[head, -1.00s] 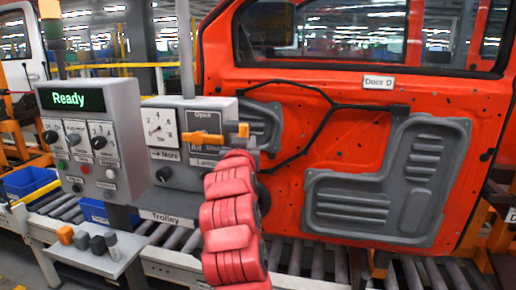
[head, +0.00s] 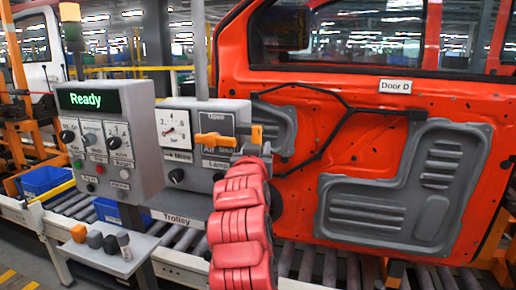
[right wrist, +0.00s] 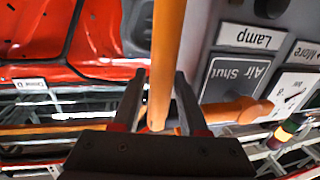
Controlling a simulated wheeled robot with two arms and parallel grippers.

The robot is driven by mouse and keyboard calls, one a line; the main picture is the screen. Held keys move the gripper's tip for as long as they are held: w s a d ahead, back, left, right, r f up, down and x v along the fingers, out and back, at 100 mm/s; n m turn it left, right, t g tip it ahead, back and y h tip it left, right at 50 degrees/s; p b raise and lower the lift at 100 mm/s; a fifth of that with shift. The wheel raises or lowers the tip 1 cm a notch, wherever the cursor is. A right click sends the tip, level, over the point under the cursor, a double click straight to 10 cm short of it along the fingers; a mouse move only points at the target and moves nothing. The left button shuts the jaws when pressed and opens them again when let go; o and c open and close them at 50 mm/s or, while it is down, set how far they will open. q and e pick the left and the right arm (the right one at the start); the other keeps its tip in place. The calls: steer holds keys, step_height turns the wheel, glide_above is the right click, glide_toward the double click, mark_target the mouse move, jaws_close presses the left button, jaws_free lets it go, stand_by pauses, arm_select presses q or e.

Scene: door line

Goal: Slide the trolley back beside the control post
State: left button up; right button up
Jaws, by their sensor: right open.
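The trolley (head: 185,185) is a grey box with a gauge, an orange Air lever (head: 213,139) and a "Trolley" label, on the roller line. The grey control post (head: 105,140), its display reading "Ready", stands close on its left. My right arm reaches up to the trolley's right side and hides part of its front. In the right wrist view my right gripper (right wrist: 160,88) is open, with an upright orange bar (right wrist: 168,45) between its fingers. I cannot tell whether they touch it. The bar's end shows in the head view (head: 257,133). My left gripper is out of view.
A red-orange car door (head: 340,160) labelled "Door D" stands behind and right of the trolley. A small shelf (head: 115,258) with several knobs juts out below the post. Blue bins (head: 45,180) lie at the left. Rollers (head: 310,265) run below the door.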

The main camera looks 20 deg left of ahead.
steer(key=s+d+b, duration=0.3)
steer(key=s, duration=1.1)
steer(key=shift+s, duration=0.35)
steer(key=shift+w, duration=0.1)
